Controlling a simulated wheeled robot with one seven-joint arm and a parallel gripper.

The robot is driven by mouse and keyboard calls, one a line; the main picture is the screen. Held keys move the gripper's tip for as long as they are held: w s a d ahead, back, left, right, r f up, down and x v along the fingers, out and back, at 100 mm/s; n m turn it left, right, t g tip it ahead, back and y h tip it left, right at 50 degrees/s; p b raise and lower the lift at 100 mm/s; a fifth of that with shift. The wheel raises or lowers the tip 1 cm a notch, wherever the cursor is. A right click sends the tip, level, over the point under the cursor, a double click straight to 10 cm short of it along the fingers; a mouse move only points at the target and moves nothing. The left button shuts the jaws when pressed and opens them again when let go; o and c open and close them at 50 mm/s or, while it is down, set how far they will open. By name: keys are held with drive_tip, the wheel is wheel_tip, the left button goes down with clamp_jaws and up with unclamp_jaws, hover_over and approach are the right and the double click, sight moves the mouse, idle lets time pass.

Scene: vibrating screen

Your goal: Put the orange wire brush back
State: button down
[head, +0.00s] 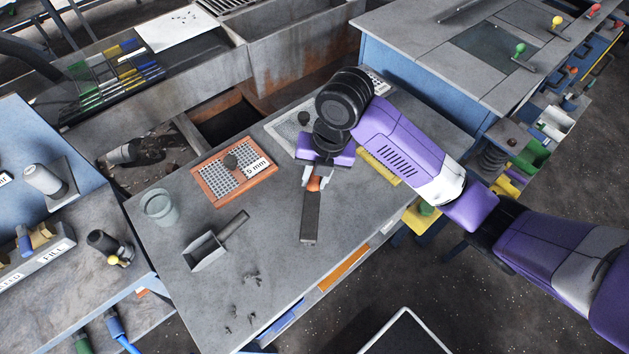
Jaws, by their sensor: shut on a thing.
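The orange wire brush (314,184) is between the fingers of my gripper (313,178) over the grey bench. Only a small orange part of it shows at the fingertips. A long grey-brown block (310,217) extends from there toward the bench's front edge; I cannot tell whether it is part of the brush or lies under it. My gripper is shut on the brush and points down. At the upper left, a rack (122,92) holds several slim tools with green, blue and yellow parts.
The grey bench (290,265) carries an orange-framed 5 mm sieve (207,188), a metal scoop (207,251), a grey cup (160,207), a yellow-edged screen (378,165) and dark crumbs (251,279). An open pit (228,120) lies behind. A blue cabinet (395,78) stands right.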

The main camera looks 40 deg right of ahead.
drive_tip(key=shift+f, duration=1.1)
drive_tip(key=shift+f, duration=0.15)
drive_tip(key=c, duration=1.2)
unclamp_jaws()
drive_tip(key=shift+o, duration=0.2)
wheel_tip(320, 180, up, 12)
drive_tip(key=s+d, duration=0.1)
drive_tip(key=shift+s+d+b, duration=0.3)
drive_tip(key=shift+s, duration=0.05)
drive_tip(key=shift+a, duration=0.1)
